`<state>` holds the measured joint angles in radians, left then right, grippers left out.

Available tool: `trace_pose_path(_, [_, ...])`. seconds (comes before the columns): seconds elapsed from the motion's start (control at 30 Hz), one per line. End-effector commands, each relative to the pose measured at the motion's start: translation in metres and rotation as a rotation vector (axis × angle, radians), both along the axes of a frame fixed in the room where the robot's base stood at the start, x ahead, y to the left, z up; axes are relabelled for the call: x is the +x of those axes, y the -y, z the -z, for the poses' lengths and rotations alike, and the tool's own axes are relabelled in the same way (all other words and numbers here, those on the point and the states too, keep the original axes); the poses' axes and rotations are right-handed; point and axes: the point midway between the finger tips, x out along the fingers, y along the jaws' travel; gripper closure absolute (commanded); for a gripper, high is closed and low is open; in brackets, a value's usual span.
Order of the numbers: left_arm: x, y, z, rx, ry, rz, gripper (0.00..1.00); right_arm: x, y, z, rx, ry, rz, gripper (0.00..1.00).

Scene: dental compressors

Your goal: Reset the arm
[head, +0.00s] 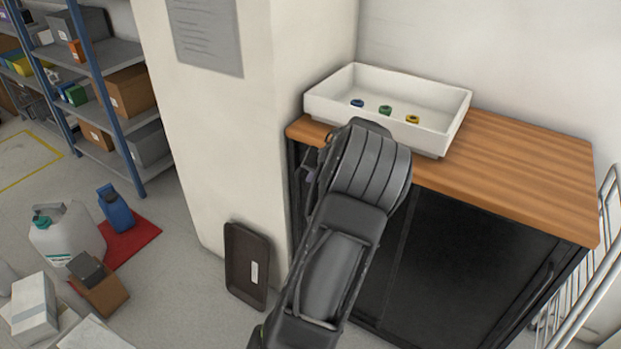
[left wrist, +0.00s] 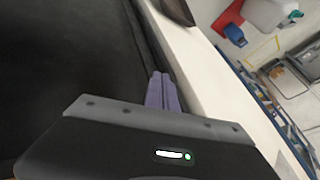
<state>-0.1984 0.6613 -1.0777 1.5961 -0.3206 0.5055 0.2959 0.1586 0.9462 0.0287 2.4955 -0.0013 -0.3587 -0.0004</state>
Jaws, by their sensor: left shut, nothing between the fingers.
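My left arm reaches up through the middle of the head view, in front of a black cabinet with a wooden top. My left gripper (head: 310,178) is mostly hidden behind the arm, near the cabinet's left edge. In the left wrist view my left gripper (left wrist: 162,78) shows its two purple-grey fingers together, with nothing between them. They point along the cabinet's dark side, near the white pillar. My right gripper is in neither view.
A white tray (head: 456,122) with blue, green and yellow small parts stands on the wooden top (head: 530,170). A white pillar (head: 215,130) is left of the cabinet (head: 450,265). A dark tray (head: 247,265) leans against the pillar. Shelves, boxes and jugs stand at left.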

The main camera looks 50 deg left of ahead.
Motion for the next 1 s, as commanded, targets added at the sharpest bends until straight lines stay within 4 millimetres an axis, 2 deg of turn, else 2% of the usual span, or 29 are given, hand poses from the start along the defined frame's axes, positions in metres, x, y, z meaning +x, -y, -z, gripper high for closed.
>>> trace_pose_path(0.47, [0.000,0.000,0.001,-0.001,-0.001,0.003,1.00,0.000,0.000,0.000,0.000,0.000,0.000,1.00])
trace_pose_path(0.6, [0.011,-0.002,-0.002,0.016,0.021,0.047,1.00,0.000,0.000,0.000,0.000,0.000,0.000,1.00])
trace_pose_path(0.67, [0.016,0.002,0.005,0.015,0.040,0.081,1.00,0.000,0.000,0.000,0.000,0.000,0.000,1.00])
trace_pose_path(0.77, [0.030,0.031,0.032,-0.023,0.067,0.156,1.00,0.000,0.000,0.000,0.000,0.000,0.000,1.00])
trace_pose_path(0.87, [0.040,0.072,0.070,-0.084,0.082,0.233,1.00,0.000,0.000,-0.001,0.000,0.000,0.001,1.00])
trace_pose_path(0.97, [0.041,0.126,0.114,-0.163,0.088,0.309,1.00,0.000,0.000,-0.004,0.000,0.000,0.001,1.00])
trace_pose_path(1.0, [0.039,0.150,0.131,-0.197,0.090,0.336,1.00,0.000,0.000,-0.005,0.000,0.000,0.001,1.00])
